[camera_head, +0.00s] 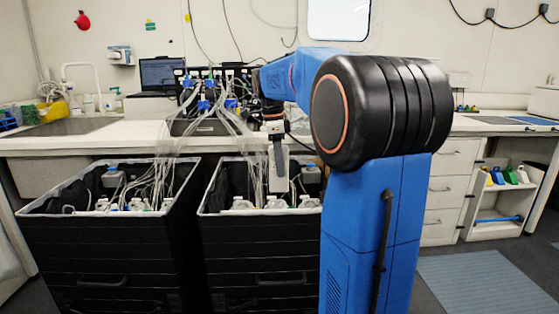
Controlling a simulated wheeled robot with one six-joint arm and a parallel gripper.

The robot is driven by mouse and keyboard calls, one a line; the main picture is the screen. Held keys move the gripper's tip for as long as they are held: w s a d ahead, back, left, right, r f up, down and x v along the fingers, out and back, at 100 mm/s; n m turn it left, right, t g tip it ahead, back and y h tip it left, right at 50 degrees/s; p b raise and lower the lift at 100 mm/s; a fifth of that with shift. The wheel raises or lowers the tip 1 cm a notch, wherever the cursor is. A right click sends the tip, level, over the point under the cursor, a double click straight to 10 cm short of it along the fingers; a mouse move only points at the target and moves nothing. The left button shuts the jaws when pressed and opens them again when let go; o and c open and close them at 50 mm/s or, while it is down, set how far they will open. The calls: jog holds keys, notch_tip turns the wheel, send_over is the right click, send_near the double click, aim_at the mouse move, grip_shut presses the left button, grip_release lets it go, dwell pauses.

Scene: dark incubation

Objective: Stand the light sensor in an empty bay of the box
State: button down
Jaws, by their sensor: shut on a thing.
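Two open black boxes with pale rims stand side by side in front of the counter: the left box (110,240) and the right box (262,248). Both hold several white-capped bottles and bundles of clear tubing. My gripper (276,136) points down over the right box and is shut on a slim pale upright piece, which looks like the light sensor (279,178). Its lower end reaches below the rim line of the right box in this view. I cannot tell whether it touches anything. My blue arm hides the right box's right side. Which bays are empty is hard to see.
Clear tubes (166,165) hang from the equipment with blue parts (204,104) on the counter into both boxes, close to my gripper. A laptop (161,73) and a sink (66,127) are at left. Floor at right, with a grey mat (484,284), is clear.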

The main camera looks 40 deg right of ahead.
aim_at(274, 183)
notch_tip(274, 183, down, 28)
dwell(1.9)
jog(key=shift+f, duration=2)
jog(key=shift+s+f, duration=0.1)
jog(key=shift+f, duration=0.2)
jog(key=c, duration=1.3)
grip_release()
jog(key=shift+f, duration=0.2)
jog(key=shift+o, duration=0.2)
jog(key=shift+r, duration=0.1)
jog(key=shift+r, duration=0.15)
jog(key=shift+w+a+r, duration=0.2)
jog(key=shift+a+r, duration=0.1)
jog(key=shift+r, duration=4.05)
jog(key=shift+w+a+r, duration=0.25)
jog(key=shift+r, duration=4.05)
jog(key=shift+w+a+r, duration=0.2)
jog(key=shift+a+r, duration=0.1)
jog(key=shift+r, duration=4.05)
